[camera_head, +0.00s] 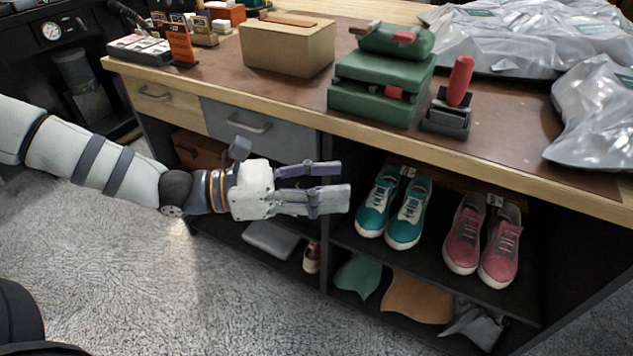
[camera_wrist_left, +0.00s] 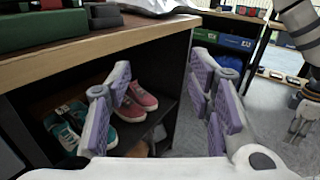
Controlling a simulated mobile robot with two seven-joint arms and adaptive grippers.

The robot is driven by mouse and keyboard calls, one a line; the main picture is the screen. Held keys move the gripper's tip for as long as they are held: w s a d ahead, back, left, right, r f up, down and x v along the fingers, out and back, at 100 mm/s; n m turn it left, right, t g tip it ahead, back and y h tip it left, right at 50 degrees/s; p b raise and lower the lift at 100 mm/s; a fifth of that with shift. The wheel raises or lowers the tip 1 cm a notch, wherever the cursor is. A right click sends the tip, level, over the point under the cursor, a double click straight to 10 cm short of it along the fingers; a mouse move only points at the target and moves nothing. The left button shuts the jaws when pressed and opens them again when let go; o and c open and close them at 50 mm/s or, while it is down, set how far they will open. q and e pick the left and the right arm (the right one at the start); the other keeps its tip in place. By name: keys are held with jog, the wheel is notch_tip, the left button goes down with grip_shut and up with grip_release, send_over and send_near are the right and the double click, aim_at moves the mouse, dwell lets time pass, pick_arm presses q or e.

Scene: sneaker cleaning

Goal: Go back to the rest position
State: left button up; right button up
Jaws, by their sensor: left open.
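My left gripper (camera_head: 338,184) is open and empty in the head view. It hangs in front of the workbench's open shelf, left of the teal sneakers (camera_head: 393,209). The left wrist view shows its two purple-padded fingers (camera_wrist_left: 165,105) spread apart with nothing between them. The teal sneakers (camera_wrist_left: 72,130) and the red sneakers (camera_wrist_left: 136,103) show behind the near finger there. The red sneakers (camera_head: 484,238) stand on the same shelf in the head view. In the left wrist view, part of my right arm and gripper (camera_wrist_left: 303,118) shows at the right edge; its jaws are too small to judge.
The wooden workbench (camera_head: 300,107) carries a cardboard box (camera_head: 287,48), a green press-like device (camera_head: 380,88), a red-handled tool (camera_head: 458,85) and silver bags (camera_head: 600,120). Leather pieces (camera_head: 415,298) lie on the lower shelf. The grey floor (camera_head: 130,270) in front is clear.

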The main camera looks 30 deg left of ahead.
pick_arm(q)
jog(key=s+d+f+m+g+y, duration=0.2)
jog(key=s+f+m+g, duration=0.2)
jog(key=s+f+g, duration=0.35)
jog(key=s+d+f+m+g+y, duration=0.3)
jog(key=s+f+m+g, duration=0.1)
jog(key=s+f, duration=0.55)
jog(key=s+a+f+m+y, duration=0.9)
jog(key=s+a+m+y, duration=0.1)
jog(key=m, duration=0.6)
jog(key=shift+s+a+f+m, duration=0.2)
jog(key=shift+s+a+m, duration=0.25)
jog(key=shift+a, duration=0.25)
